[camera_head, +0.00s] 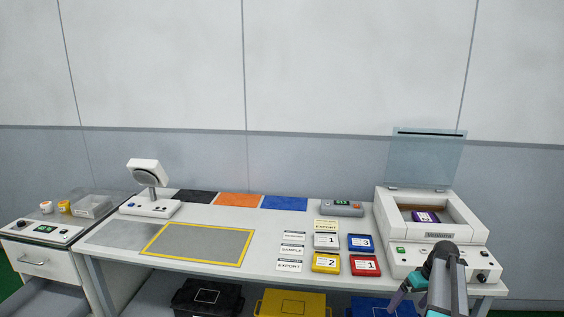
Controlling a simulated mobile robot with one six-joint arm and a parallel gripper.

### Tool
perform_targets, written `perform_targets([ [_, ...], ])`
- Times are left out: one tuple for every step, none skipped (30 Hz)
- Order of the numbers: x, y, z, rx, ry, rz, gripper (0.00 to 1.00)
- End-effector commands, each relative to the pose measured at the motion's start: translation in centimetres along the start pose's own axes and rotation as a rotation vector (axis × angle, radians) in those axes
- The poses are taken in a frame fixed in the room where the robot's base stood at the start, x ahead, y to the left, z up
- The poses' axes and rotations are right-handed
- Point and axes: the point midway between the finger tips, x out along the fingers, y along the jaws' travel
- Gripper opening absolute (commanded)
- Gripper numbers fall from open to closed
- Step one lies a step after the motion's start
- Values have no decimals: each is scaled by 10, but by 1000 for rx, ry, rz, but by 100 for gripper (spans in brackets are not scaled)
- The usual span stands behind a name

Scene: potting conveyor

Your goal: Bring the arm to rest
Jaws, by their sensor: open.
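My arm reaches up into the lower right of the head view, in front of the white machine (438,252) with the raised clear lid (428,158). My gripper (407,291) shows teal finger parts left of the dark arm link, near the table's front edge. It is open, and I see nothing between its fingers. Part of the gripper is hidden by the arm or cut off by the frame's bottom edge.
A purple item (426,216) lies in the open machine. Several numbered boxes, such as a red one (364,266), and label cards (291,250) lie left of my gripper. A yellow-framed grey mat (197,245) is bare. Bins (292,303) stand below the table.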

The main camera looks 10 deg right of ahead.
Motion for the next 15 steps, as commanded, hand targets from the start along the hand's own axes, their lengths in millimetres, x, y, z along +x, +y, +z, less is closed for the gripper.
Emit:
perform_targets([
  [23,-19,1,-20,-25,-17,100],
  [35,-28,2,-29,-38,-25,100],
  [49,-40,3,-41,-54,-35,100],
  [60,-49,4,-49,-67,-43,100],
  [71,-59,5,-58,-80,-50,100],
  [85,-71,8,-68,-97,-59,100],
  [95,-80,10,-76,-110,-66,100],
  [105,-89,13,-83,-123,-72,100],
  [119,-101,16,-94,-140,-80,100],
  [128,-110,19,-101,-153,-85,100],
  [138,-119,23,-107,-167,-90,100],
  [150,-130,28,-115,-184,-96,100],
  [160,-139,32,-121,-198,-101,100],
  [169,-147,36,-127,-211,-104,100],
  [181,-158,42,-135,-229,-110,100],
])
